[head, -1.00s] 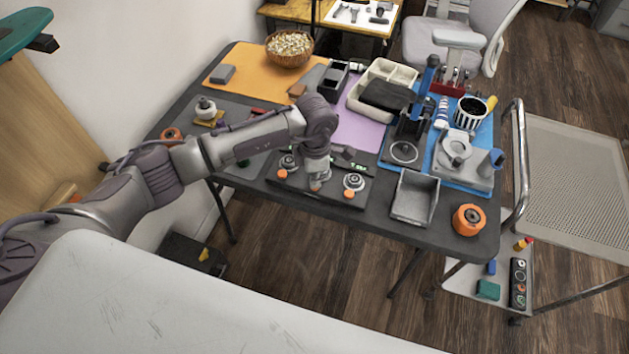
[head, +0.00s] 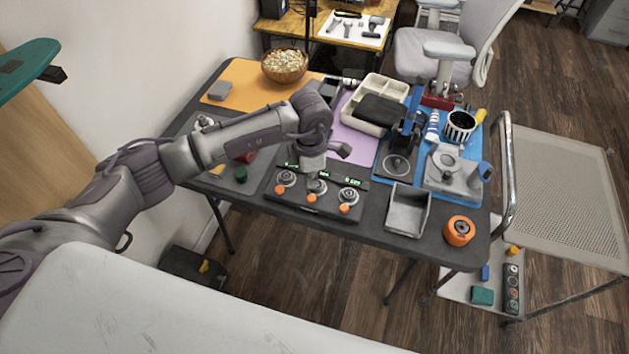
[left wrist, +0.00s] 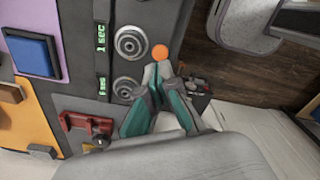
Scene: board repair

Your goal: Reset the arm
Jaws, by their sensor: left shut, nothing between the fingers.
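My left arm reaches in from the left over the black table in the head view. Its gripper (head: 314,174) points down above the middle of a dark control panel (head: 268,190). The panel has three round dials, orange buttons and small green displays. In the left wrist view the gripper (left wrist: 157,70) has its teal-sided fingers together, with nothing between them. An orange button (left wrist: 160,52) shows just past the fingertips, and two dials lie beside them. I cannot tell how high the tips are above the panel. My right gripper is out of view.
A grey bin (head: 408,211) and an orange spool (head: 459,231) stand right of the panel. A wicker bowl (head: 284,66), a cream tray (head: 372,87) and a blue-handled press (head: 397,165) stand farther back. A cart (head: 565,190) is at the right.

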